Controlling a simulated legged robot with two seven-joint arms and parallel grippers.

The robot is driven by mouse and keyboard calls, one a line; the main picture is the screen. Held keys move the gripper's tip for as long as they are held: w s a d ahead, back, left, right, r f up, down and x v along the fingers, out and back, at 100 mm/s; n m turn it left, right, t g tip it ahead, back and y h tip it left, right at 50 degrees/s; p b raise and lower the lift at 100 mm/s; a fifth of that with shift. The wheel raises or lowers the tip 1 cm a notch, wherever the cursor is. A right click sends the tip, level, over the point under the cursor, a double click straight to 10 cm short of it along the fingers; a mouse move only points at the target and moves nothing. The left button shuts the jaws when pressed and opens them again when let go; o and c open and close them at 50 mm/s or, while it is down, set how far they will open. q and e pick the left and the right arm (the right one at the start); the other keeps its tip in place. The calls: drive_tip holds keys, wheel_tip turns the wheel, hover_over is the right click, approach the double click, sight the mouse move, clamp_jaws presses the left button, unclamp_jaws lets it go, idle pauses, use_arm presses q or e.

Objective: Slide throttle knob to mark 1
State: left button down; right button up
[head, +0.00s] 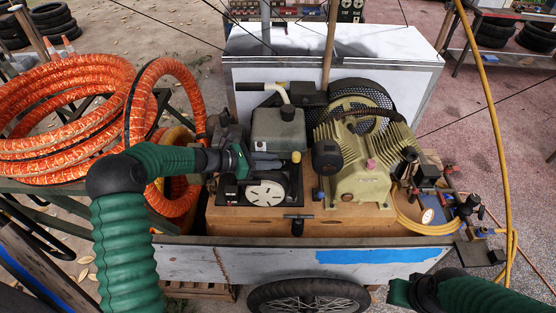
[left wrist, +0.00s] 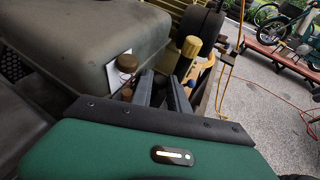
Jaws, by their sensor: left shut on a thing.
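A yellow knob (head: 296,157) stands on the engine's right side, by the grey-green tank (head: 278,131). I take it for the throttle knob. My left gripper (head: 277,162) reaches in from the left, its fingertips at the knob's stem, shut on it. In the left wrist view the knob (left wrist: 191,46) shows just beyond the two dark fingers (left wrist: 163,90). The contact is partly hidden, and no mark numbers can be read. My right gripper (head: 400,293) is at the lower right edge; its fingers are hidden.
The cream compressor (head: 361,165) stands close right of the knob. The tank and a white recoil disc (head: 265,193) crowd the left gripper. The cart's front board (head: 280,262) runs below. Orange hose coils (head: 60,115) lie left; a yellow hose (head: 497,130) hangs right.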

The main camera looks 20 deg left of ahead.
use_arm(q)
drive_tip(key=shift+s+a+f, duration=0.2)
drive_tip(key=shift+s+a, duration=0.05)
drive_tip(key=shift+a, duration=0.1)
drive_tip(key=c, duration=1.6)
unclamp_jaws()
drive_tip(key=shift+s+d+r, duration=0.1)
drive_tip(key=shift+d, duration=0.05)
